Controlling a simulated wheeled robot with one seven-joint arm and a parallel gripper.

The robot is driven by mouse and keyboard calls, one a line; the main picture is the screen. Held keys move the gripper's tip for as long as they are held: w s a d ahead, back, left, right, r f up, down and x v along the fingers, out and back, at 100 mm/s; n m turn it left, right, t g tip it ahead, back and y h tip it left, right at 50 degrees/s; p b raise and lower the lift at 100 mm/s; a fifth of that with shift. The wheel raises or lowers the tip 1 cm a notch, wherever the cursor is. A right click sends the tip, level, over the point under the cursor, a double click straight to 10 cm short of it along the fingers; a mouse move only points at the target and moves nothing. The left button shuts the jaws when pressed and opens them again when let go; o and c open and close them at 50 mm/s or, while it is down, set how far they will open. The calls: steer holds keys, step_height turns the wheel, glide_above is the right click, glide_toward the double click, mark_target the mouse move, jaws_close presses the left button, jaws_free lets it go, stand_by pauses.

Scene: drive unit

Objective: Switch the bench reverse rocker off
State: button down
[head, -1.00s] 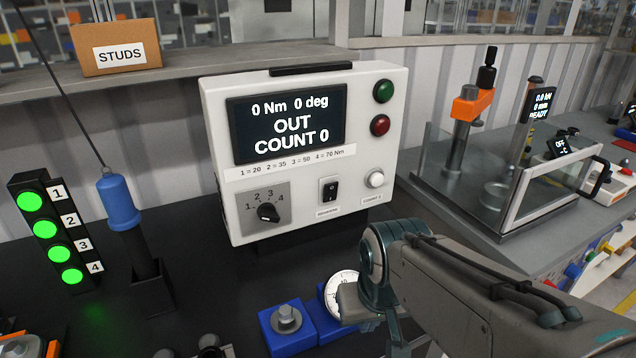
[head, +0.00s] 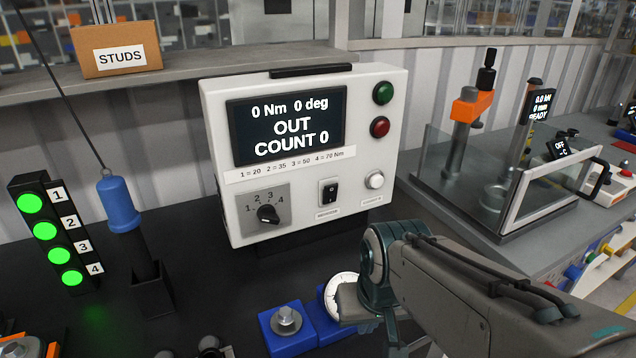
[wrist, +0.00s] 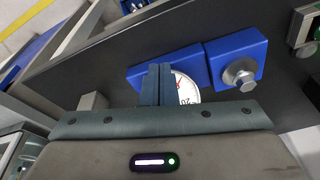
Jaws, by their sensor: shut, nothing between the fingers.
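The box's screen (head: 288,124) reads "0 Nm 0 deg, OUT, COUNT 0".
A selector knob (head: 268,213) is left of the rocker and a white button (head: 375,180) right of it. Green (head: 383,93) and red (head: 379,127) buttons are above. A blue hanging tool (head: 120,203) and a lit number strip (head: 50,235) stand left. A clear-walled guard (head: 520,215) stands right.

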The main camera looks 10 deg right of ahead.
mark_target(330, 194)
steer(key=w+a+m+y+p, duration=0.1)
steer(key=w+m, duration=0.2)
steer(key=m, duration=0.1)
steer(key=w+r+m+t+y, duration=0.1)
steer(key=w+m+y, duration=0.1)
steer(key=m, duration=0.2)
steer(key=w+a+r+m+y+p, duration=0.1)
steer(key=w+m+y, duration=0.1)
steer(key=w+m, duration=0.1)
steer(key=shift+w+a+r+m+t+p, duration=0.15)
steer(key=shift+w+a+m+t+p, duration=0.2)
steer(key=shift+m, duration=0.35)
steer(key=w+m, duration=0.1)
steer(key=w+d+r+m+t, duration=0.1)
steer(key=m, duration=0.1)
steer(key=w+m+t+y, duration=0.1)
steer(key=w, duration=0.1)
steer(key=shift+d+r+m+p, duration=0.2)
steer(key=shift+d+m+p, duration=0.15)
steer(key=shift+d+m, duration=0.05)
steer(key=w+d+r+m+t+p, duration=0.1)
steer(key=w+d+m+t, duration=0.2)
steer(key=w+d+m, duration=0.2)
steer(key=m, duration=0.2)
steer(key=shift+w+d+r+m, duration=0.25)
steer(key=shift+m, duration=0.05)
